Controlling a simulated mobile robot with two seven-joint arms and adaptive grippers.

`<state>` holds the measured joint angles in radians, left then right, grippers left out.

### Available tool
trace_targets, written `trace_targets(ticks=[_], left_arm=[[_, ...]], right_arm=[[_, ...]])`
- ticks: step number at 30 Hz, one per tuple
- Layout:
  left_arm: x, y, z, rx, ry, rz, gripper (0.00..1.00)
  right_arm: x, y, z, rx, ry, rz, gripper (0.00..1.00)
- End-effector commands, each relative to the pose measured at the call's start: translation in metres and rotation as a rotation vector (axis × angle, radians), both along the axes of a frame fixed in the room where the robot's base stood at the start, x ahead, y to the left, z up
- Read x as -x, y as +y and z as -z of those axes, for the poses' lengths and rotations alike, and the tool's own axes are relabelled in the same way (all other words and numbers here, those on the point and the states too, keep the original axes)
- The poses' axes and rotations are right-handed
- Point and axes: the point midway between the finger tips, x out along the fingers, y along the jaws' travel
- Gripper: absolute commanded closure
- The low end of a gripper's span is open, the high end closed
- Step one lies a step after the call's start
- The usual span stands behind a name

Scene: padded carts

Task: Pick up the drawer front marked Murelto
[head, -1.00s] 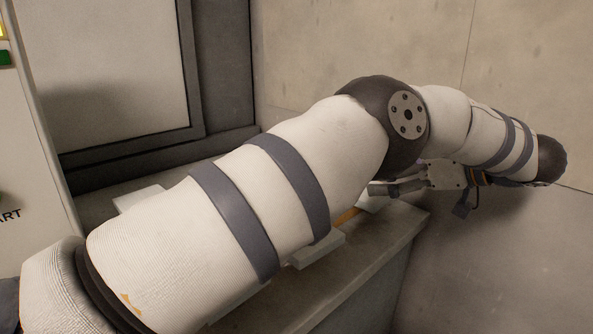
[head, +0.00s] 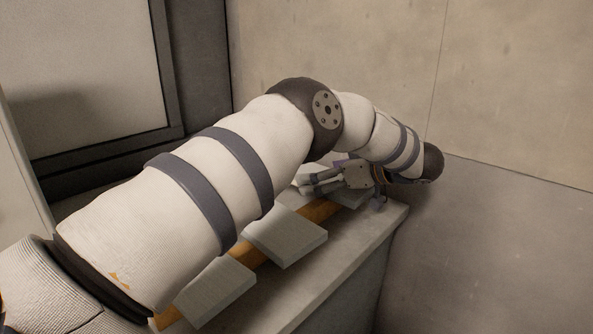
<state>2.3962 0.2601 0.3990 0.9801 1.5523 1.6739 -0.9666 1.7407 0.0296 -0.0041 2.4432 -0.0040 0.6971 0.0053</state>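Several flat grey slabs, which look like drawer fronts, lie on an orange strip along a ledge. One slab (head: 287,238) is in the middle, and another slab (head: 212,290) is nearer, partly behind my arm. No lettering is readable on them, so I cannot tell which is marked Murelto. My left gripper (head: 307,184) is at the far end of the row, low over the slabs, with its fingers pointing left. The fingers are small and partly overlap, so their opening and any contact are unclear. My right gripper is out of view.
The grey ledge (head: 338,270) has a bare strip along its right edge. A concrete wall (head: 500,90) rises behind and to the right. A dark-framed pale panel (head: 85,70) stands at the back left. My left arm hides much of the ledge.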

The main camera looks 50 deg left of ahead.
Motion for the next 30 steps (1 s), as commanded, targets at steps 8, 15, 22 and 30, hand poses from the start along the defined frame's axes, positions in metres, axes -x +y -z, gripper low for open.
trace_targets(ticks=[8,15,22,30], left_arm=[[0.000,0.000,0.000,0.000,0.001,0.000,0.48],[0.000,0.000,-0.001,-0.002,0.000,0.000,0.69],[-0.001,0.000,-0.014,-0.002,-0.002,0.000,0.69],[0.024,-0.025,-0.080,-0.002,-0.008,0.004,0.69]], right_arm=[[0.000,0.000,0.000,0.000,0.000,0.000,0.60],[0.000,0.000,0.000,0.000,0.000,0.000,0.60],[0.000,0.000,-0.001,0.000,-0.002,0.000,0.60],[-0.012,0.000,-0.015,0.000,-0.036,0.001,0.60]])
